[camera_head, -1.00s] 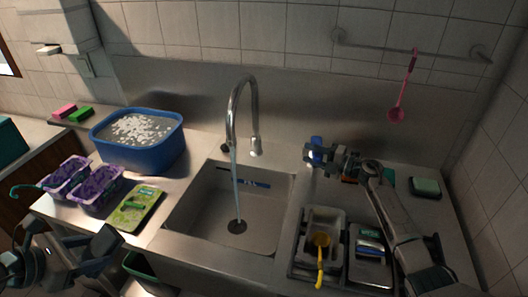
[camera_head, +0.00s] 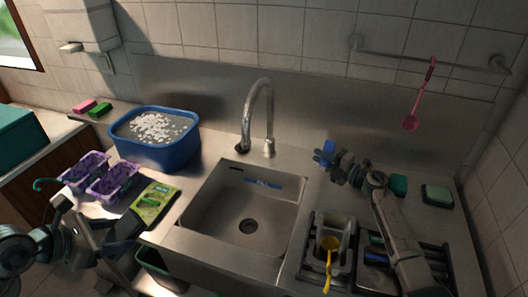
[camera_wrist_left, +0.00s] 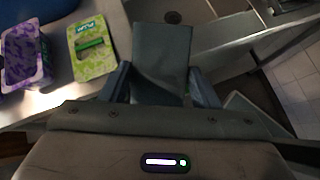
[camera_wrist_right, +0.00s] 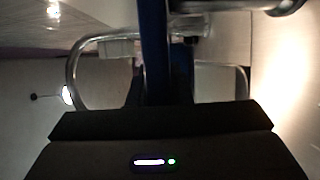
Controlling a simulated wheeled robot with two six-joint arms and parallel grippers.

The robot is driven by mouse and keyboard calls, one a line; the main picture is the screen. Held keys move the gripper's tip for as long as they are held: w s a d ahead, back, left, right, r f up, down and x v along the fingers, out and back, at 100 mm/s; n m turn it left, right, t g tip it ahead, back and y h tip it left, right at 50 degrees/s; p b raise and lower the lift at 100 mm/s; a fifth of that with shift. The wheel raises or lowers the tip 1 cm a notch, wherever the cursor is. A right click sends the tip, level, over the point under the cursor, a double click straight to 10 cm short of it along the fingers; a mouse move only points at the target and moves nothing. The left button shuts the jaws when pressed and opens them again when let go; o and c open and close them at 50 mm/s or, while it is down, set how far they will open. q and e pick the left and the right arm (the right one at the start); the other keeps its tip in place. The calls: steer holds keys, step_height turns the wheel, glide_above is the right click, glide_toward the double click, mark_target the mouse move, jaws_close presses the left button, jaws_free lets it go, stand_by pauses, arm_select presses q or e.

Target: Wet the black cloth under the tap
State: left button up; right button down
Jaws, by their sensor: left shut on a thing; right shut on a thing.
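The black cloth (camera_wrist_left: 162,52) looks like a dark grey, flat sheet in the left wrist view. My left gripper (camera_head: 108,236) is shut on it, left of the sink and by the counter's front edge in the head view. The tap (camera_head: 258,108) arches over the steel sink (camera_head: 218,215), with no stream visible from its spout. The sink basin looks empty. My right gripper (camera_head: 343,170) is shut on a blue object (camera_head: 328,148), right of the tap. That object shows as an upright blue piece (camera_wrist_right: 153,45) in the right wrist view; its full shape is hidden.
A blue tub (camera_head: 160,152) of water with white bits stands left of the sink. Purple trays (camera_head: 112,182) and a green packet (camera_head: 154,202) lie before it. A grey container with a yellow ladle (camera_head: 329,262) stands right of the sink.

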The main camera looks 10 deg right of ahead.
arm_select(q)
steer(key=shift+a, duration=0.1)
arm_select(e)
steer(key=c, duration=1.3)
jaws_free()
arm_select(q)
step_height(320, 180, down, 3)
steer(key=b, duration=0.3)
steer(key=shift+f, duration=0.15)
steer(key=shift+f+b, duration=0.2)
steer(key=shift+b, duration=0.15)
arm_select(e)
steer(key=shift+v, duration=5.95)
